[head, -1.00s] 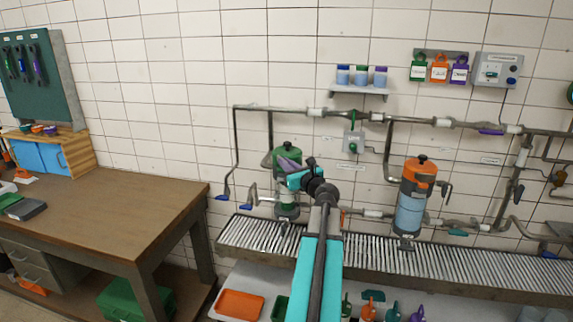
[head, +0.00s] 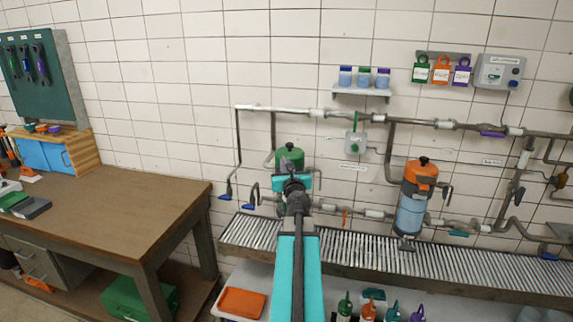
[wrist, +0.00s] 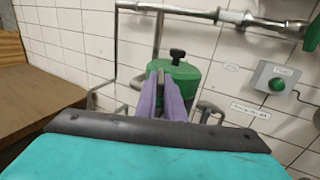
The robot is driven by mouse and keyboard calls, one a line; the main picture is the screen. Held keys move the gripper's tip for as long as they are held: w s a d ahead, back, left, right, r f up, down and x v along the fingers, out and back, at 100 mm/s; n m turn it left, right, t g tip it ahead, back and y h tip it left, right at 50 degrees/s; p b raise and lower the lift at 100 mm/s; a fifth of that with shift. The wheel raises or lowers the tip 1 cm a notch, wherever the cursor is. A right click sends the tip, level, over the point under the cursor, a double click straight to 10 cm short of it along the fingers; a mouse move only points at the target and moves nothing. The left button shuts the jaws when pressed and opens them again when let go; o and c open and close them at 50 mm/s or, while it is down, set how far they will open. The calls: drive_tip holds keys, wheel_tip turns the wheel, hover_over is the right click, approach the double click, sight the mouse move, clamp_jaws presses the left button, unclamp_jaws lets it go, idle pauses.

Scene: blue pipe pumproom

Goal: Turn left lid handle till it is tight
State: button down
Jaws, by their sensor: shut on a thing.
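The left canister's green lid (head: 291,154) has a black knob on top. The lid (wrist: 182,78) and its black knob (wrist: 178,53) also show in the wrist view, just beyond my fingers. My gripper (wrist: 160,78) has purple fingers closed together at the front of the lid, with a dark narrow piece between their tips, seemingly the lid handle. The fingers hide most of that piece. In the head view my wrist covers the fingers and most of the left canister.
A second canister (head: 411,210) with an orange lid (head: 420,172) stands to the right. Grey pipes run along the tiled wall above a slatted trough (head: 370,244). A switch box (head: 355,143) is right of the green lid. A wooden bench (head: 110,210) stands at left.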

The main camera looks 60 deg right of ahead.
drive_tip(key=shift+w+a+m+g+h+p, duration=0.15)
drive_tip(key=shift+w+m+g+h+p, duration=0.1)
drive_tip(key=shift+m+g+h+p, duration=0.8)
drive_tip(key=shift+w+a+m+g+h+p, duration=0.2)
drive_tip(key=shift+m+g+h+p, duration=0.4)
drive_tip(key=shift+g, duration=0.85)
drive_tip(key=shift+w+d+m+g+y, duration=0.2)
drive_tip(key=shift+w+m+g+y, duration=0.65)
drive_tip(key=shift+m+g, duration=2.3)
drive_tip(key=shift+w+d+m+g+y, duration=0.3)
drive_tip(key=shift+m+g+y, duration=1.45)
drive_tip(key=shift+g, duration=2.3)
drive_tip(key=shift+w+d+m+g+y, duration=0.15)
drive_tip(key=shift+w+m+g+y, duration=0.5)
drive_tip(key=shift+m+g, duration=2.7)
drive_tip(key=shift+s+g+y, duration=0.1)
drive_tip(key=shift+g+y, duration=0.3)
drive_tip(key=shift+g, duration=0.05)
drive_tip(key=c, duration=2.2)
unclamp_jaws()
drive_tip(key=shift+o, duration=0.2)
drive_tip(key=shift+a, duration=0.1)
